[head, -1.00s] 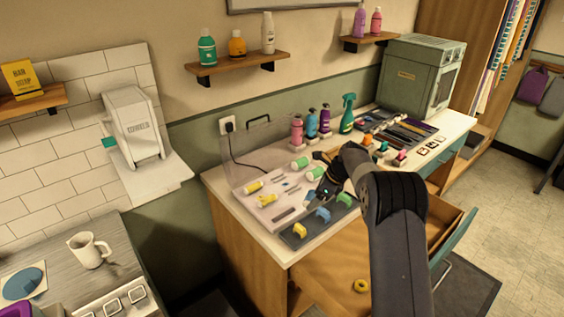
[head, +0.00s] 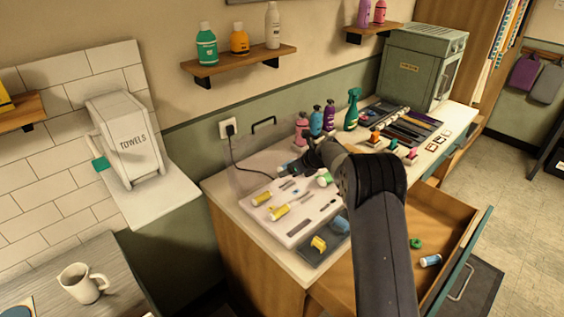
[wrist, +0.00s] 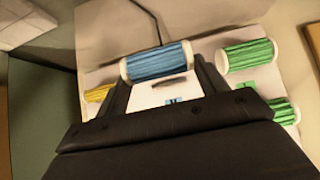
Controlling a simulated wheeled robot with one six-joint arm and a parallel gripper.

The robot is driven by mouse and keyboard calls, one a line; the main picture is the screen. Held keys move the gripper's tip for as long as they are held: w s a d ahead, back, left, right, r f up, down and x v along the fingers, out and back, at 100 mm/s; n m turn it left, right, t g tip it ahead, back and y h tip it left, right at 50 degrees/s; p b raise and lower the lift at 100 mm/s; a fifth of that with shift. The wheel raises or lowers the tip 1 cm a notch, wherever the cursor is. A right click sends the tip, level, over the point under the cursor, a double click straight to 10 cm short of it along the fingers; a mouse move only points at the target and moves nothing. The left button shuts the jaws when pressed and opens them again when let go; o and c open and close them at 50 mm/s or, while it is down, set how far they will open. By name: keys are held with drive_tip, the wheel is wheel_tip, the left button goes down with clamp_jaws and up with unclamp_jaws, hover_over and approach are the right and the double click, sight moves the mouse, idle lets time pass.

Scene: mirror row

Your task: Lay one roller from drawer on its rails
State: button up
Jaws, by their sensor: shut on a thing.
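My gripper (wrist: 160,84) is shut on a blue roller (wrist: 158,62) with white end caps, held crosswise between the fingers. In the head view this blue roller (head: 287,167) shows at the back of the white roller tray (head: 297,232); I cannot tell whether it touches the rails. Green rollers lie to the right in the wrist view, one higher (wrist: 248,56) and one lower (wrist: 285,111). Two yellow rollers (head: 262,198) (head: 279,211) lie at the tray's left. The open drawer (head: 440,212) holds another blue roller (head: 430,260) and a green ring-like piece (head: 416,243).
A dark mat (head: 312,254) at the counter's front holds a yellow piece (head: 319,243) and a blue piece (head: 340,225). Pink, blue and purple bottles (head: 316,120) and a green spray bottle (head: 352,110) stand behind. A cord hangs from the wall socket (head: 229,128).

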drive_tip(key=shift+w, duration=0.1)
wheel_tip(320, 180, down, 4)
drive_tip(key=b, duration=0.4)
drive_tip(key=shift+f, duration=0.25)
drive_tip(key=shift+f+b, duration=0.5)
drive_tip(key=shift+f, duration=0.35)
drive_tip(key=shift+f, duration=0.15)
idle(0.5)
drive_tip(key=o, duration=1)
drive_tip(key=shift+o, duration=0.9)
drive_tip(key=shift+p, duration=0.35)
